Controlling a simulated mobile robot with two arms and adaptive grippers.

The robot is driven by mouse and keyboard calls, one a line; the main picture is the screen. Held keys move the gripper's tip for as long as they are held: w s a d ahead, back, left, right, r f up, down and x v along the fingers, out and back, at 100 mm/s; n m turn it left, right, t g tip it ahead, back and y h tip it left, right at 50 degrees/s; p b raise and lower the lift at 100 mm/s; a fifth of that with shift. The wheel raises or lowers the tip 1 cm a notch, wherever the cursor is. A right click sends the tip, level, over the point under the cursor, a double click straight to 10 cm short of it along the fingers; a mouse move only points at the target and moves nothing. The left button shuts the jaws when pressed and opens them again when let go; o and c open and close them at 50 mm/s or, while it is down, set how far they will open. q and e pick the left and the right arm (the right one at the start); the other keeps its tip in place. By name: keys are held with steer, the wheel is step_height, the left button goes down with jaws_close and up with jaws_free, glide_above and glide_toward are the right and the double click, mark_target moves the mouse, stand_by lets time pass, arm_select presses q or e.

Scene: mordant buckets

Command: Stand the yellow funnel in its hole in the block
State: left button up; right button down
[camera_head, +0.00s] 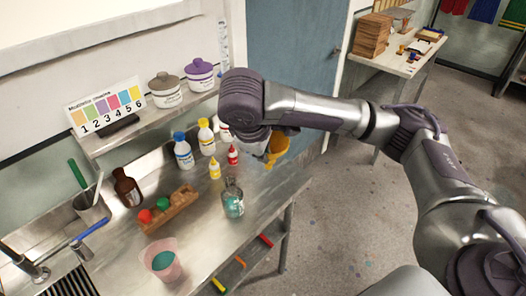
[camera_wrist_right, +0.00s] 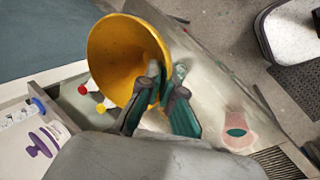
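The yellow funnel (camera_head: 278,147) is at my right gripper, above the far right end of the metal bench. In the right wrist view the funnel (camera_wrist_right: 120,50) shows its wide mouth, tilted, with its wall at the fingertips. My right gripper (camera_wrist_right: 166,82) appears closed on the funnel's side; its fingers are mostly hidden in the head view. The wooden block (camera_head: 180,208) lies on the bench, left of the gripper, with a red and a green item in it. Its empty hole is too small to make out. My left gripper is not in view.
A clear flask with green liquid (camera_head: 232,203) stands between block and gripper. A pink beaker (camera_head: 162,262) is in front; a brown bottle (camera_head: 126,188) is left of the block.

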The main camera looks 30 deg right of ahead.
steer(key=shift+r+p, duration=1.8)
steer(key=shift+r, duration=0.2)
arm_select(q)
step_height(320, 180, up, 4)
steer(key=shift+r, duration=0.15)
arm_select(e)
steer(key=shift+f, duration=0.1)
